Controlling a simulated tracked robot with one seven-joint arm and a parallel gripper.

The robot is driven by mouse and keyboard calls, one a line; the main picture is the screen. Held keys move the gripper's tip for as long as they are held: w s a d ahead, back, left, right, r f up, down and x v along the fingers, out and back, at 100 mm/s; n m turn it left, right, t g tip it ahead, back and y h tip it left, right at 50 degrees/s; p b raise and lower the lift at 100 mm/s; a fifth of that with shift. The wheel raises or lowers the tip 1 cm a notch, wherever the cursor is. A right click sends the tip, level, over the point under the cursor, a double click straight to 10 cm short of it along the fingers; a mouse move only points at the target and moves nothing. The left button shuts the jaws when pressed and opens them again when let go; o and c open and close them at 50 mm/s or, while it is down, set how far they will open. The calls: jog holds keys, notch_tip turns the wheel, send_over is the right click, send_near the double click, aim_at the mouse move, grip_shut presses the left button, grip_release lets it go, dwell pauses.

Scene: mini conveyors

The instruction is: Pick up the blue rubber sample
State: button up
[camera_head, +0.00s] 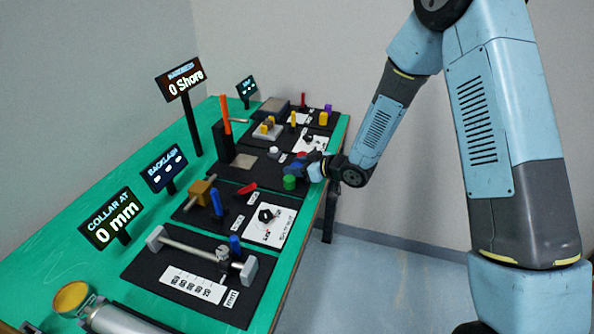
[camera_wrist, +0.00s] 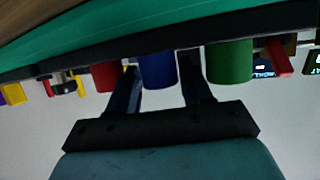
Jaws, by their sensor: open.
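The blue rubber sample (camera_wrist: 158,70) is a short cylinder, seen upside down in the wrist view. It appears between the two fingers of my gripper (camera_wrist: 160,84), with gaps on both sides. The fingers are apart, and I cannot tell how deep the sample sits between them. A green cylinder (camera_wrist: 230,62) is just right of the fingers and a red one (camera_wrist: 104,77) just left. In the head view my gripper (camera_head: 312,168) is low at the table's right edge, beside the green cylinder (camera_head: 289,183); it largely hides the blue sample there.
The green table (camera_head: 60,245) carries several black boards with fixtures. A black block with an orange stick (camera_head: 226,115) stands behind the samples. A red lever (camera_head: 246,188) and a white dial card (camera_head: 270,225) are nearer. Open floor lies right of the table.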

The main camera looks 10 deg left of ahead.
jog(key=shift+a+f, duration=0.1)
jog(key=shift+a, duration=0.1)
jog(key=shift+c, duration=0.3)
jog(key=c, duration=0.7)
jog(key=shift+w, duration=0.1)
